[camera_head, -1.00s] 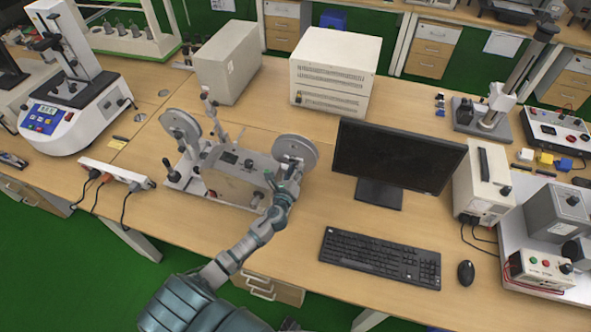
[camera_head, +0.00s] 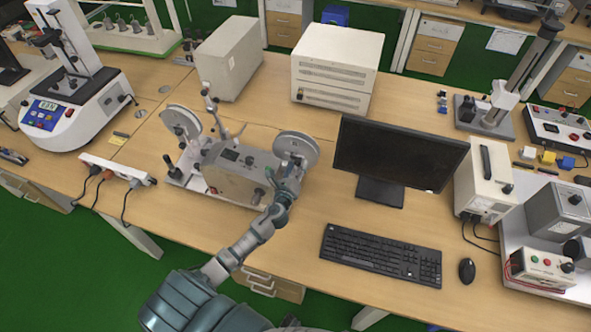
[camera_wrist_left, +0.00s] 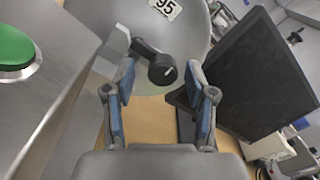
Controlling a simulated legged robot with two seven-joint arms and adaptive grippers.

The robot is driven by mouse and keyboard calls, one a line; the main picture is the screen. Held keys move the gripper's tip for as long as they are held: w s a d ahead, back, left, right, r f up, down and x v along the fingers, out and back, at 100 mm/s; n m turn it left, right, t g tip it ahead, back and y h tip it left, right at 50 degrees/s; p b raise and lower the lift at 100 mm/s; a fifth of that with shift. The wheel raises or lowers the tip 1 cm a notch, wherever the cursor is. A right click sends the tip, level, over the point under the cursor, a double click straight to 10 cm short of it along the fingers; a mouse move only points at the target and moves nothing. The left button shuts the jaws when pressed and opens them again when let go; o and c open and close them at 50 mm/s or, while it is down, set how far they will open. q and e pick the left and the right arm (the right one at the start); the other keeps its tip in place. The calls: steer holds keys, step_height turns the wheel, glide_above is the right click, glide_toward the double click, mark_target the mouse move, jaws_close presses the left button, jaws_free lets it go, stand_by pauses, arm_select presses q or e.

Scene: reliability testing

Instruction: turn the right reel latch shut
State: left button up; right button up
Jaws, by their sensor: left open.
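The tester with two reels stands on the wooden bench. Its right reel (camera_head: 297,148) is a grey disc, and my left gripper (camera_head: 291,172) is in front of its lower part. In the left wrist view the reel disc (camera_wrist_left: 135,30) fills the top, with a label "95". The right reel latch (camera_wrist_left: 162,70), a dark knob on a short lever, points down and right. It lies between and just beyond the blue-padded fingertips of my left gripper (camera_wrist_left: 161,85), which is open, with gaps on both sides. My right gripper is out of view.
The left reel (camera_head: 181,122) is on the other side of the tester body (camera_head: 232,175). A monitor (camera_head: 395,155) stands close right of the right reel. A keyboard (camera_head: 381,254) and mouse (camera_head: 467,271) lie in front. A green button (camera_wrist_left: 15,48) shows at left in the wrist view.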

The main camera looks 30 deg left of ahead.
arm_select(q)
steer(key=v, duration=1.2)
steer(key=shift+f, duration=0.25)
